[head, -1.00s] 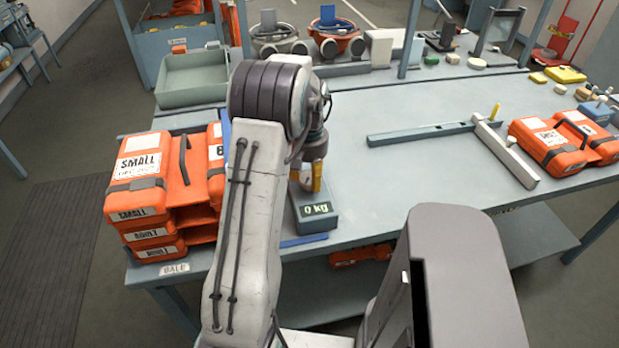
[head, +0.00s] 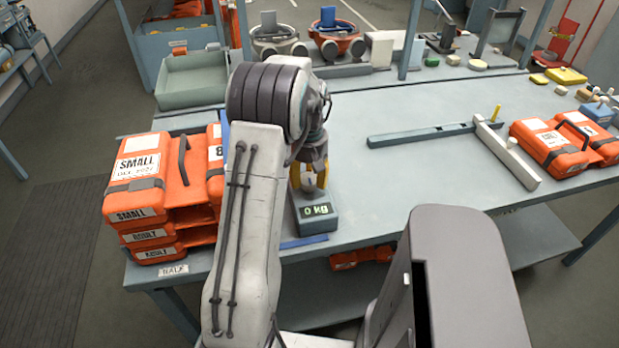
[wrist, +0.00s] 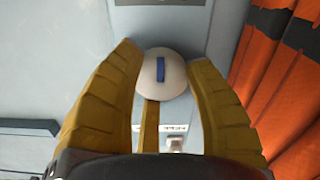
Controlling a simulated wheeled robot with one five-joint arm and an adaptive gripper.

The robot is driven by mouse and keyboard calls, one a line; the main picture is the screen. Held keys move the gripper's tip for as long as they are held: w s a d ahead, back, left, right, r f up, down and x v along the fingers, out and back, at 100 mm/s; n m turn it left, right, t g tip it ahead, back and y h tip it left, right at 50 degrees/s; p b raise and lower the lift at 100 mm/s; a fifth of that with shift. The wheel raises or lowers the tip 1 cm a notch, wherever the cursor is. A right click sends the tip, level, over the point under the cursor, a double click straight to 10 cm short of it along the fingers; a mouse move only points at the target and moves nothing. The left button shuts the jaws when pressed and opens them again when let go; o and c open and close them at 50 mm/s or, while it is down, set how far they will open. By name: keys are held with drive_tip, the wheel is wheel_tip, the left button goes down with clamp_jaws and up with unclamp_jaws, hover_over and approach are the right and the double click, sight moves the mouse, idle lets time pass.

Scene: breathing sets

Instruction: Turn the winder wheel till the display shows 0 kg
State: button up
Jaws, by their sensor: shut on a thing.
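A grey scale unit (head: 318,222) stands near the table's front edge. Its display (head: 316,210) reads 0 kg in the head view. The winder wheel, a pale round disc (wrist: 165,76) with a blue bar mark, sits between my yellow fingers in the wrist view. The bar stands nearly upright in that picture. My gripper (head: 309,178) is over the unit and shut on the wheel from both sides. It also shows in the wrist view (wrist: 163,60). My arm hides part of the unit's surroundings in the head view.
Stacked orange cases (head: 150,200) stand close left of my arm. A grey-green tray (head: 190,92) lies behind them. A metal bar (head: 420,133) and more orange cases (head: 550,145) lie to the right. The table (head: 400,185) between is clear.

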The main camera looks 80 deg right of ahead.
sight(308, 177)
drive_tip(key=shift+w+d+r, duration=0.1)
drive_tip(key=shift+w+d, duration=0.05)
drive_tip(key=shift+d, duration=0.05)
drive_tip(key=o, duration=1.1)
drive_tip(key=shift+w, duration=0.1)
drive_tip(key=shift+c, duration=0.2)
drive_tip(key=shift+o, duration=0.6)
wheel_tip(308, 177, up, 12)
